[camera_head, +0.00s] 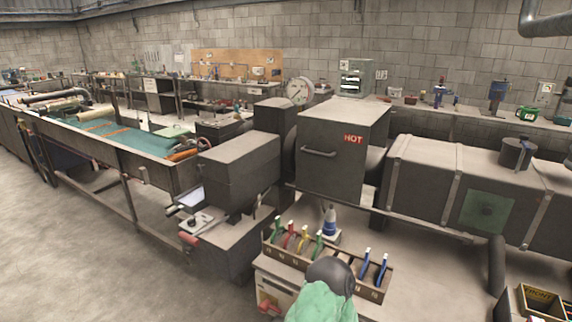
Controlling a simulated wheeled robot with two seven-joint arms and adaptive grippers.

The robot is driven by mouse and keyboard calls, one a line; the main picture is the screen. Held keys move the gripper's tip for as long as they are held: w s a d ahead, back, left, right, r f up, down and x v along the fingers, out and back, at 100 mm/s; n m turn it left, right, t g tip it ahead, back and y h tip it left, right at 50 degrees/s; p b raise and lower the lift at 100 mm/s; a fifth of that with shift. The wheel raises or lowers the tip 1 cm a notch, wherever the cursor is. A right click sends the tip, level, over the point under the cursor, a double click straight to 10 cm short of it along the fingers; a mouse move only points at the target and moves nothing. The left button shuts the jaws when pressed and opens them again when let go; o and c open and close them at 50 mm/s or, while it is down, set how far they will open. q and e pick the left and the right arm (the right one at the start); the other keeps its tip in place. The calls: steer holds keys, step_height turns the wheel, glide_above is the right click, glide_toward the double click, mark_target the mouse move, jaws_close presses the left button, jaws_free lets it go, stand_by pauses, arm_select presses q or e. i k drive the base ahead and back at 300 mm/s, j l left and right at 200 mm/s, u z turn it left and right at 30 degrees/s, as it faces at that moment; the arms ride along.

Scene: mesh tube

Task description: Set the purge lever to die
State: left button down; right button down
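A lever with a red grip (189,238) sticks out at the lower left of the dark machine, below a small tilted screen (191,198). It may be the purge lever, but its labels and setting are too small to read. Another red handle (268,307) shows low on the front of the tool cart, partly cut by the frame's bottom edge. A dark box with a red HOT sign (353,139) and a bar handle (318,152) stands in the middle. A round dial gauge (299,90) sits behind it.
A cart (277,272) with a rack of colored-handled tools (325,255) stands close in front. Open floor (90,260) is at the left, beside a long conveyor (120,138).

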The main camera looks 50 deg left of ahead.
mark_target(236, 116)
steer(key=u, duration=2)
steer(key=i+j, duration=0.6)
steer(key=i, duration=0.15)
steer(key=z, duration=1.25)
